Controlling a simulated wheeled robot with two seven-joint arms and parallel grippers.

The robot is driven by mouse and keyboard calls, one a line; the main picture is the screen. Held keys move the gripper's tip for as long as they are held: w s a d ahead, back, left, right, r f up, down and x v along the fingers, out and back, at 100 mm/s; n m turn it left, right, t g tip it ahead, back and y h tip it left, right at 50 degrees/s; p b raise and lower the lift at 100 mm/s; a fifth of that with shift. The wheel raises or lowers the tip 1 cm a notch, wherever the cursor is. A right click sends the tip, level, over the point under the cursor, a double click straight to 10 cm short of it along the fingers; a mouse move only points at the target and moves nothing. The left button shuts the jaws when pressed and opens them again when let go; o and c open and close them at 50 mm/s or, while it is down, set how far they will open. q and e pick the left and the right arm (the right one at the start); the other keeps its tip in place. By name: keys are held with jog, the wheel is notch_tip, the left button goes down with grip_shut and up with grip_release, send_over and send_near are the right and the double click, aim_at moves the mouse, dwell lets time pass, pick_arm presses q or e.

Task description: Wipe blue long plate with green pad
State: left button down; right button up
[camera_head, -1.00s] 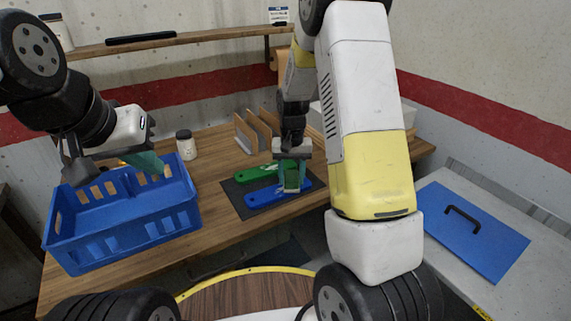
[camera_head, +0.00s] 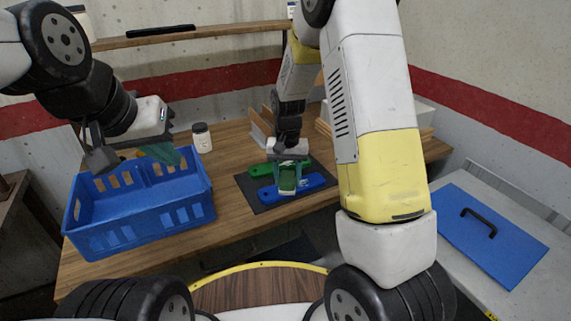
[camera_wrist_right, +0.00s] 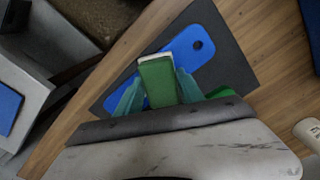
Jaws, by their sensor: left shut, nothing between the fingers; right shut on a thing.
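The blue long plate (camera_head: 314,181) lies on a dark mat (camera_head: 246,190) on the wooden table, in front of a green long plate (camera_head: 262,170). My right gripper (camera_head: 288,172) is shut on the green pad (camera_head: 288,184), which is over the middle of the blue plate and hides part of it. In the right wrist view the pad (camera_wrist_right: 158,82) sits between the teal fingers, and the blue plate (camera_wrist_right: 212,28) with its hole extends beyond it. Whether pad and plate touch is unclear. My left gripper (camera_head: 168,157) is shut and empty above the blue crate.
The blue crate (camera_head: 150,222) stands at the table's left. A white jar (camera_head: 202,138) and a wooden rack (camera_head: 262,132) are behind the mat. A blue panel with a black handle (camera_head: 490,235) lies on a grey surface at right. A shelf (camera_head: 200,38) runs along the wall.

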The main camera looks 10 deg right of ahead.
aim_at(309, 182)
jog(key=shift+d, duration=0.1)
jog(key=shift+w+d+f, duration=0.1)
jog(key=shift+w+d, duration=0.15)
jog(key=shift+d, duration=0.65)
jog(key=shift+w+d+f, duration=0.1)
jog(key=shift+w+d, duration=0.15)
jog(key=shift+d, duration=0.6)
jog(key=shift+w+d, duration=0.25)
jog(key=shift+d, duration=0.6)
jog(key=shift+w+d, duration=0.25)
jog(key=shift+d, duration=0.6)
jog(key=shift+r, duration=0.1)
jog(key=shift+r, duration=3.1)
jog(key=shift+w, duration=0.1)
notch_tip(309, 182, up, 3)
jog(key=shift+f, duration=0.1)
